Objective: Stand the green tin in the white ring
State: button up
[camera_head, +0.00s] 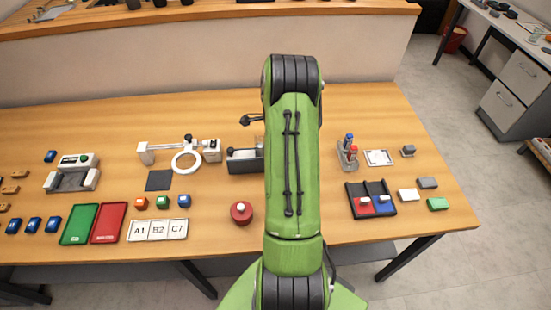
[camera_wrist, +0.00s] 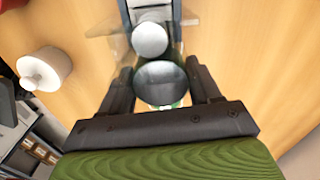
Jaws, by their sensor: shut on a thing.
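A white ring (camera_head: 174,163) sits on the table at the left of the head view, joined to a white bracket. In the wrist view my gripper (camera_wrist: 161,82) is shut on a round tin (camera_wrist: 160,76) with a dark grey top. A little green shows at its near edge, so I take it as the green tin. The fingers lie on either side of it. In the head view my arm hides the gripper and the tin. I cannot make out the white ring in the wrist view.
A dark open box (camera_head: 245,163) with clear panels stands between the ring and my arm. A red round object (camera_head: 241,212) is near the front. A white bracket (camera_head: 150,151) adjoins the ring. Small coloured blocks and trays lie in front of it. A white cylinder (camera_wrist: 45,68) shows in the wrist view.

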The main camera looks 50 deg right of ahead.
notch_tip(320, 180, down, 5)
jog(key=shift+s+a+f, duration=0.1)
jog(key=shift+f+b, duration=0.15)
jog(key=shift+b, duration=0.2)
jog(key=o, duration=1.2)
